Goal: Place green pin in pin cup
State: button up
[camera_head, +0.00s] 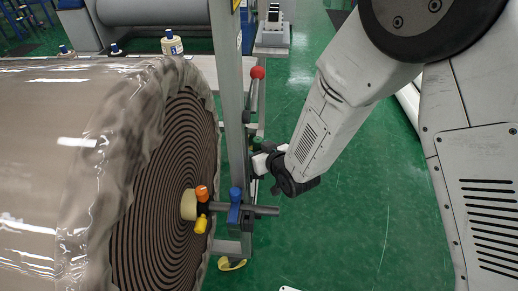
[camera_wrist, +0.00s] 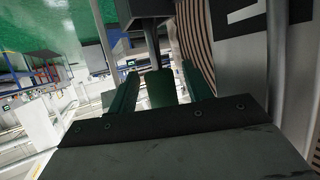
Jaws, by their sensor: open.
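My gripper (camera_head: 262,163) is at the grey upright post (camera_head: 232,125), to the right of the wrapped roll (camera_head: 165,170). In the wrist view the jaws (camera_wrist: 160,78) are open, with one dark finger on each side. A dark green rounded piece (camera_wrist: 159,90) lies between the fingers. It may be the green pin; contact with the fingers is unclear. In the head view my wrist hides most of this spot. I cannot make out the pin cup for certain.
A shaft (camera_head: 265,210) with a blue block (camera_head: 235,206) and orange and yellow knobs (camera_head: 202,194) (camera_head: 200,225) enters the roll core below. Green floor (camera_head: 350,220) on the right is clear.

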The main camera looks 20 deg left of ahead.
jog(key=shift+r, duration=0.2)
jog(key=v, duration=1.2)
jog(key=w+d+r+m+g+h, duration=0.1)
jog(key=d+r+m+h, duration=0.1)
jog(key=d+r, duration=0.35)
jog(key=w+d+r+m+h, duration=0.1)
jog(key=d+r+h, duration=0.1)
jog(key=d, duration=0.6)
jog(key=w+d+r+m+g+h, duration=0.1)
jog(key=d+r+m+h, duration=0.2)
jog(key=d, duration=0.4)
jog(key=s+d+r+m+g+h, duration=0.1)
jog(key=s+d+r+g, duration=0.2)
jog(key=s+d+r, duration=0.2)
jog(key=s+d+r+m+g+h, duration=0.1)
jog(key=s+d+r, duration=0.4)
jog(key=s+d, duration=0.6)
jog(key=s+m+g, duration=0.1)
jog(key=s+g, duration=0.1)
jog(key=s, duration=0.3)
jog(key=shift+s+d+r+h, duration=0.2)
jog(key=shift+s+d+h, duration=0.05)
jog(key=shift+s+h, duration=0.15)
